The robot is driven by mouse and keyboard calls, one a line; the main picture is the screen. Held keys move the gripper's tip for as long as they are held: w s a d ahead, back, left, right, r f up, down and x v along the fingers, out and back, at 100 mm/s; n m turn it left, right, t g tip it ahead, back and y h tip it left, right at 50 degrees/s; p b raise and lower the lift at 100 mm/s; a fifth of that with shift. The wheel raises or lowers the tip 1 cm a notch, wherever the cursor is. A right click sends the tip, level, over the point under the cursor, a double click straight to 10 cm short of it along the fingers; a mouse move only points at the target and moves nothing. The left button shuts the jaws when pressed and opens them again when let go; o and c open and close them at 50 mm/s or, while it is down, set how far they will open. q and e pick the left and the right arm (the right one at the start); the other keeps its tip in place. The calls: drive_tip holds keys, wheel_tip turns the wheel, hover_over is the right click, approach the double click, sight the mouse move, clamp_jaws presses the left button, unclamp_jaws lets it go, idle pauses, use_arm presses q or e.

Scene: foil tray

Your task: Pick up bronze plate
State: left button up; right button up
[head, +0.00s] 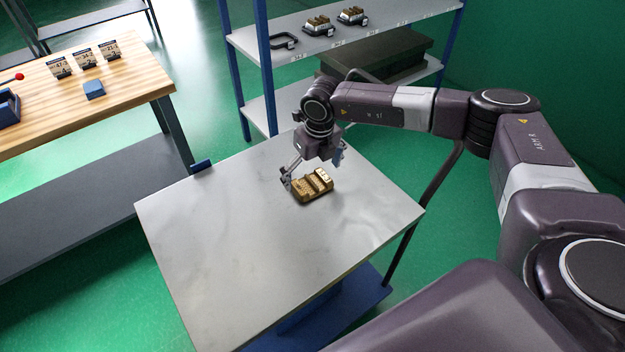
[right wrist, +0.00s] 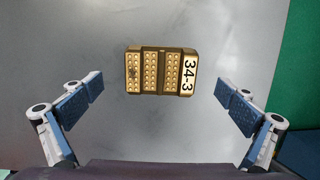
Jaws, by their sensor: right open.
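The bronze plate (head: 314,186) lies on the grey metal table top (head: 270,260), near its far side. In the right wrist view the bronze plate (right wrist: 155,70) shows rows of small bumps and a white label reading 34-3 at its right end. My right gripper (head: 312,174) is just above and behind the plate in the head view. In the right wrist view the right gripper's blue-padded fingers (right wrist: 165,103) are spread wide, with nothing between them. The plate lies ahead of the fingertips, apart from them. My left gripper is not in view.
A shelf rack (head: 385,30) behind the table holds two tray-like pieces (head: 320,25), a black frame and a dark box (head: 385,55). A wooden bench (head: 130,75) at left carries number cards and a blue block (head: 94,89). Most of the table top is clear.

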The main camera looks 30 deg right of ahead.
sight(309, 186)
wheel_tip(309, 186, down, 2)
drive_tip(key=shift+w+d+f, duration=0.1)
drive_tip(key=shift+d, duration=0.05)
drive_tip(key=shift+f, duration=0.15)
drive_tip(key=c, duration=1.7)
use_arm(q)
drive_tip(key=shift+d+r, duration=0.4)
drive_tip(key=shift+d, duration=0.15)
use_arm(e)
drive_tip(key=shift+w, duration=0.15)
drive_tip(key=shift+c, duration=0.7)
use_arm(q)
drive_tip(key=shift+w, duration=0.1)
use_arm(e)
drive_tip(key=shift+r, duration=0.2)
